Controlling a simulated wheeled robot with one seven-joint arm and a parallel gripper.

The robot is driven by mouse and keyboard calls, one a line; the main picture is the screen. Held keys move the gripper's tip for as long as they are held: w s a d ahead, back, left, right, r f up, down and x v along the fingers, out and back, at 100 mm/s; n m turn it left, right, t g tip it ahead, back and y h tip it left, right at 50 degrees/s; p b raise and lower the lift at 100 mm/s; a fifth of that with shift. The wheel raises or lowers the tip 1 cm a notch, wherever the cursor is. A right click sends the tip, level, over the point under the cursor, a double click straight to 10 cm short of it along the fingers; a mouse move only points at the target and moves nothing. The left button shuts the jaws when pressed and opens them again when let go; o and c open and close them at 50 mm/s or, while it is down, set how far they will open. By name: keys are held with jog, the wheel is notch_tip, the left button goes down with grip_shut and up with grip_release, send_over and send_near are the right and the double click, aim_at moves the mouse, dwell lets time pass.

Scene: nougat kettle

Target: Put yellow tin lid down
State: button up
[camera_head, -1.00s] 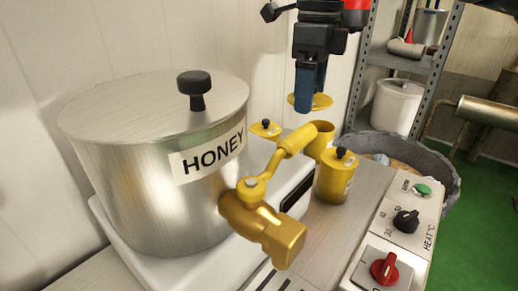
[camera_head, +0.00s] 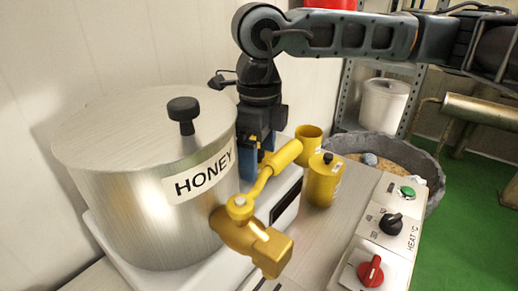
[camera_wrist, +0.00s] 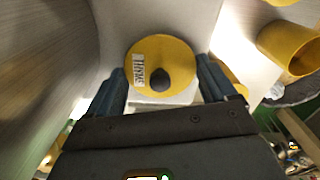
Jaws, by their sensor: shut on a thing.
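The yellow tin lid (camera_wrist: 176,56) shows in the wrist view as a round disc with a black knob and a white label. It lies between the two blue fingers of my gripper (camera_wrist: 160,82), which are shut on it. In the head view my gripper (camera_head: 258,160) points down just right of the honey kettle, and the lid is mostly hidden there. An open yellow tin (camera_head: 308,146) stands to its right. How far the lid is above the surface below cannot be told.
The honey kettle (camera_head: 145,205) with its golden tap (camera_head: 250,235) is close on the left of my gripper. A yellow tin with a black knob (camera_head: 322,180) stands in front of the open tin. The control panel (camera_head: 385,235) is at the right.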

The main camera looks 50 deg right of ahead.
aim_at(259, 152)
jog(key=shift+f, duration=0.15)
jog(key=o, duration=0.8)
notch_tip(259, 152, up, 12)
jog(key=shift+r+b, duration=0.2)
jog(key=shift+b, duration=0.4)
